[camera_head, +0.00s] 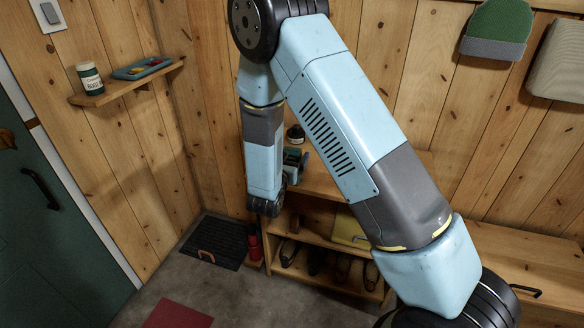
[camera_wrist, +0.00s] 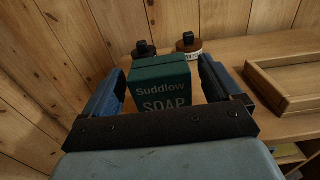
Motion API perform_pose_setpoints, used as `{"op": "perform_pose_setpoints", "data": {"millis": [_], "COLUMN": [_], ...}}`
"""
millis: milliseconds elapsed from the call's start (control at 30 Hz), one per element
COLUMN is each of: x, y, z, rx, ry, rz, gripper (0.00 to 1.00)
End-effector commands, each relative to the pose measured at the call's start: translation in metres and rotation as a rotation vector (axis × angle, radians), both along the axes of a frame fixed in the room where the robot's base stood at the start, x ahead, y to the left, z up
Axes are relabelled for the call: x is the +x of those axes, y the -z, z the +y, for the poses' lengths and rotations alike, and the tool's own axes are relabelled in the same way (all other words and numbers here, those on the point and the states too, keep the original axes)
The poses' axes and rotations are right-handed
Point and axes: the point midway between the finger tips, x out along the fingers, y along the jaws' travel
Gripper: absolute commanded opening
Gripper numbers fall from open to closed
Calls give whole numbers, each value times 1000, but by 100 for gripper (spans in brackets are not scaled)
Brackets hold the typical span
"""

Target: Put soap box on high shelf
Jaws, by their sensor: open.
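The soap box (camera_wrist: 162,90) is dark green with "Suddlow SOAP" in pale letters. In the wrist view it stands upright between the two blue fingers of my gripper (camera_wrist: 163,70). The fingers are open, one on each side, with a visible gap at least on the right. In the head view my gripper (camera_head: 294,164) is at the bench, partly behind my arm, and the box is hard to tell apart from it. A small high wooden shelf (camera_head: 118,92) is on the wall at upper left in the head view.
The high shelf holds a green-and-white can (camera_head: 90,78) and a teal tray (camera_head: 142,68). Two bottles with dark caps, one dark (camera_wrist: 144,50) and one brown (camera_wrist: 189,48), stand behind the box. A wooden tray (camera_wrist: 285,85) lies to the right. Shoes are under the bench.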

Motion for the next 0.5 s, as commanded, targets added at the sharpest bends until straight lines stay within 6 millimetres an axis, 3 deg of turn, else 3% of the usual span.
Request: {"op": "perform_pose_setpoints", "data": {"millis": [200, 433, 500], "x": [25, 26, 26], "y": [1, 1, 1], "z": [-10, -10, -10], "rx": [1, 0, 0], "ry": [1, -1, -1], "rz": [-1, 0, 0], "gripper": [92, 92, 85]}}
